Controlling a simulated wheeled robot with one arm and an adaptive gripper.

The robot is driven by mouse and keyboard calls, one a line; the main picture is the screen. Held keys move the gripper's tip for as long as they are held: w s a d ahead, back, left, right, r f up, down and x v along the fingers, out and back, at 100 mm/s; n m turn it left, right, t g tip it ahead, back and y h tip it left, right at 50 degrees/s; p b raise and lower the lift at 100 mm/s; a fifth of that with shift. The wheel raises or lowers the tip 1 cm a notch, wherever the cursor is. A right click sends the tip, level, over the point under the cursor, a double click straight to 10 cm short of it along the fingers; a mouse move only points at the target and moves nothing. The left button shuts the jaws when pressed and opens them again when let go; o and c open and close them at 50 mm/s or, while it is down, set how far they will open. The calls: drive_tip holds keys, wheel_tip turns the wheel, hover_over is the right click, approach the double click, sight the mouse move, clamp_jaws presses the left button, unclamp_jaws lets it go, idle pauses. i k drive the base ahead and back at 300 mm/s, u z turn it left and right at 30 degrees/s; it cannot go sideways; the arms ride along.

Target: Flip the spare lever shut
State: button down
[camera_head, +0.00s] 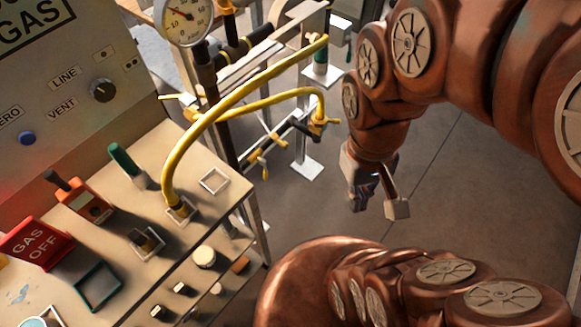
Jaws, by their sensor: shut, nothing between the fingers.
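No label reading "spare" is legible, so I cannot tell which lever is the spare one. An orange block with a dark lever (85,200) and a green-handled lever (128,165) are on the sloping panel (195,160) at left. Small yellow valve levers (263,155) show on the pipework behind it. Another yellow lever (322,121) is at the hose end. My gripper (378,203) is shut and empty, hanging over open floor right of the panel and pipework, apart from them.
Yellow hoses (235,95) arch from the panel to the pipe stand. A pressure gauge (186,20) stands at top. A red GAS OFF sign (38,243) and an upright control box (75,75) are at left. The grey floor (465,170) is clear at right.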

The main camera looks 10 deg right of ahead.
sight(263, 162)
drive_tip(key=z, duration=0.4)
drive_tip(key=k, duration=1.15)
drive_tip(key=u, duration=1.25)
drive_tip(key=i, duration=0.5)
drive_tip(key=z, duration=0.05)
